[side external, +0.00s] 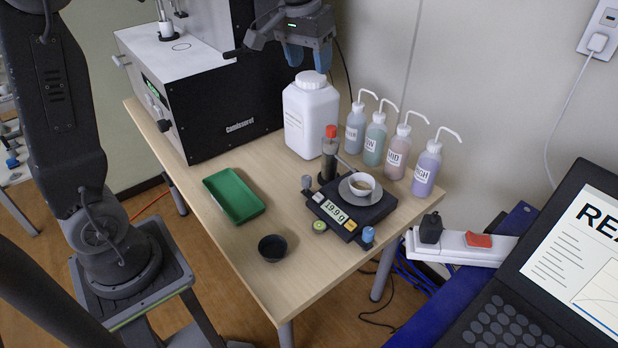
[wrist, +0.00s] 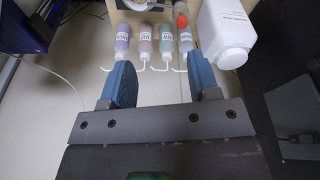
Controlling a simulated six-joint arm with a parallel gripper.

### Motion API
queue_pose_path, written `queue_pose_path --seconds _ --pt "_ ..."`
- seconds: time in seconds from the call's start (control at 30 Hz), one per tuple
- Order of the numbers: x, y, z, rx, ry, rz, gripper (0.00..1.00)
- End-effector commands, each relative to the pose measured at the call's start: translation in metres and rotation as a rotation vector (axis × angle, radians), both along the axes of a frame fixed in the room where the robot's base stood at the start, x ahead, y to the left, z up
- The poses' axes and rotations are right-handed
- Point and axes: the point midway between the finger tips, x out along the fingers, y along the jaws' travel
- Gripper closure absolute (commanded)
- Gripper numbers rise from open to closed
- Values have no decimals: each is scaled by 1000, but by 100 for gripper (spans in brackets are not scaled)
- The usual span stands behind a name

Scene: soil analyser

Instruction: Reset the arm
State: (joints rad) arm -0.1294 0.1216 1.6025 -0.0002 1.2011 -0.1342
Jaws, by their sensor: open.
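My gripper (side external: 308,52) is at the top of the side external view, above the white jug, with its blue fingers pointing down. In the wrist view its two blue fingers (wrist: 163,85) are apart, with nothing between them. The gripper is clear of the table. My arm's upper links run out of the top of the side external view.
A white jug (side external: 311,118) and several wash bottles (side external: 427,166) line the table's back edge. A scale (side external: 350,213) carries a small bowl (side external: 362,184); a red-capped tube (side external: 330,150) stands behind it. A green tray (side external: 233,196), black cup (side external: 272,248) and black analyser (side external: 225,110) are left.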

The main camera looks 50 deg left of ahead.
Motion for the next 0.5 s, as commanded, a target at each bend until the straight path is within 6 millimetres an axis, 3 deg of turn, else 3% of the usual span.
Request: queue_pose_path --seconds 0.03,0.23,0.5 --pt "-22 -8 7 7 -28 -24 44" --pt "-100 -31 7 27 -117 -110 44" --pt "-190 -50 -27 54 -228 -213 44"
